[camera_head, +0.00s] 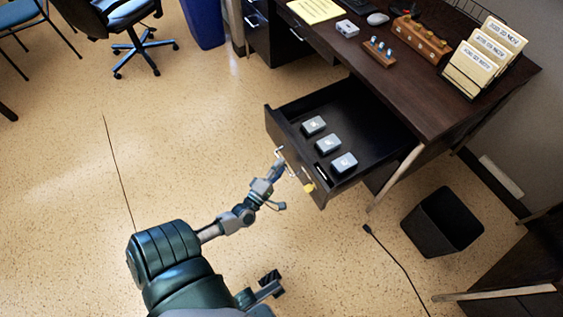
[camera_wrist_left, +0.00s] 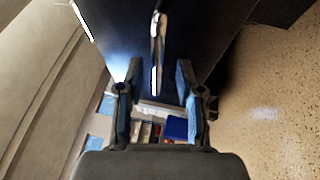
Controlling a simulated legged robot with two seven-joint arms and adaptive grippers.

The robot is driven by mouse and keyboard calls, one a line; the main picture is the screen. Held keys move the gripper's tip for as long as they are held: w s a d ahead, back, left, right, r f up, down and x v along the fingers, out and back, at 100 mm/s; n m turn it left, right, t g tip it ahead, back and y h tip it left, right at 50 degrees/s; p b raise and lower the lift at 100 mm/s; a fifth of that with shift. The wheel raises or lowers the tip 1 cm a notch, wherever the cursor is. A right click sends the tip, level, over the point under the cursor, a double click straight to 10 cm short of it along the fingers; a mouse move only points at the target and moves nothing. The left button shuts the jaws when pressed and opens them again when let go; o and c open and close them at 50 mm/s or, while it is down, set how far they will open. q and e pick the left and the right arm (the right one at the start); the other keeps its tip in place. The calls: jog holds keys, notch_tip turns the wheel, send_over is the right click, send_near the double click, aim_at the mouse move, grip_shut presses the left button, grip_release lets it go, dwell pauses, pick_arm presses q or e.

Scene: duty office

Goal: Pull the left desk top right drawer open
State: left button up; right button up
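The desk's top right drawer (camera_head: 285,145) is dark and stands pulled well out, with three small grey boxes (camera_head: 328,144) inside. Its front carries a silver handle (camera_head: 292,168) and a small yellow piece (camera_head: 308,187). My left gripper (camera_head: 279,165) is at the drawer front, by the handle. In the left wrist view, my left gripper's fingers (camera_wrist_left: 156,100) are apart, and the bright handle bar (camera_wrist_left: 157,50) stands between and beyond them, with gaps at both sides. A dark end that looks like my right gripper (camera_head: 270,280) is low in the head view; its fingers are unclear.
The desk top (camera_head: 385,70) holds a stamp rack, a wooden block and a file holder (camera_head: 484,55). A black bin (camera_head: 442,222) stands right of the drawer. A cable (camera_head: 398,265) lies on the floor.

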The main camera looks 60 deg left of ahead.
pick_arm(q)
jog(key=v, duration=1)
jog(key=shift+s+a+f, duration=0.15)
jog(key=shift+a+f, duration=0.05)
jog(key=shift+a, duration=0.05)
jog(key=shift+a, duration=0.15)
